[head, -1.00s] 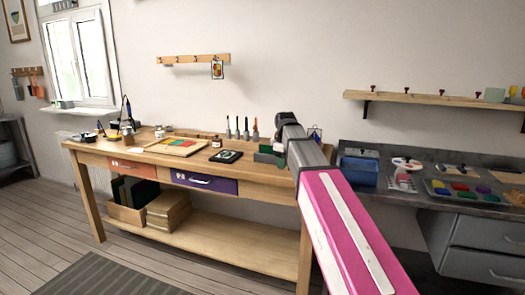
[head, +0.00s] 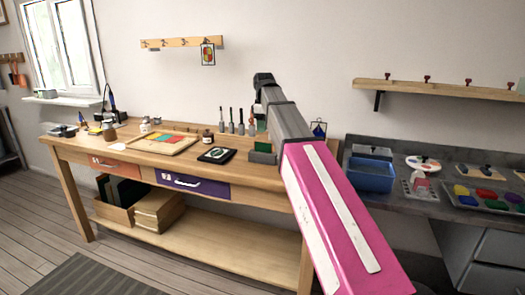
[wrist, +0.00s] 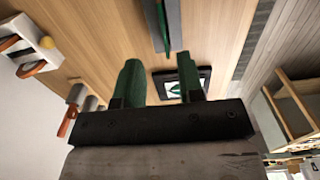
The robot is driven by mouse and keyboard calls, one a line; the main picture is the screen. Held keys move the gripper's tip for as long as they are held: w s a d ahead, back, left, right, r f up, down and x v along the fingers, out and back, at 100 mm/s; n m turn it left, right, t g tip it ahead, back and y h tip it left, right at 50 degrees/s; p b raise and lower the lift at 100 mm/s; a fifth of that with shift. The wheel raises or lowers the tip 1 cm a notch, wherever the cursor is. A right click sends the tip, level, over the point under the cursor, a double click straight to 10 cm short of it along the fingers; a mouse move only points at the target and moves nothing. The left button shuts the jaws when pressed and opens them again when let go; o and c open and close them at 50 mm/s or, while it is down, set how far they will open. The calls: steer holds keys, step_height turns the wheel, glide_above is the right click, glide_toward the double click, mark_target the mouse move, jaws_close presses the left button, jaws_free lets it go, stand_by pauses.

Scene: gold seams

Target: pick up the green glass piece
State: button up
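In the wrist view my gripper (wrist: 160,78) shows two dark green fingers spread apart with nothing held between them. In the head view the end of my arm (head: 264,80) is raised over the right part of the wooden bench (head: 125,142); its fingers cannot be made out there. A green upright piece (head: 262,142) stands at a grey block just below my arm; a green strip in a grey holder (wrist: 161,22) shows beyond the fingers in the wrist view. A black square with a green leaf-like shape (head: 217,155) lies left of the block. I cannot tell which is glass.
A tray of coloured pieces (head: 165,142), a small dark jar (head: 208,136) and several upright tools (head: 230,120) stand on the bench. At right, a grey counter (head: 405,200) holds a blue bin (head: 372,175).

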glide_above(263, 147)
steer(key=f, duration=0.4)
steer(key=shift+w+d, duration=0.15)
steer(key=shift+w, duration=0.15)
steer(key=shift+s+f, duration=0.2)
steer(key=shift+f, duration=2.35)
jaws_close()
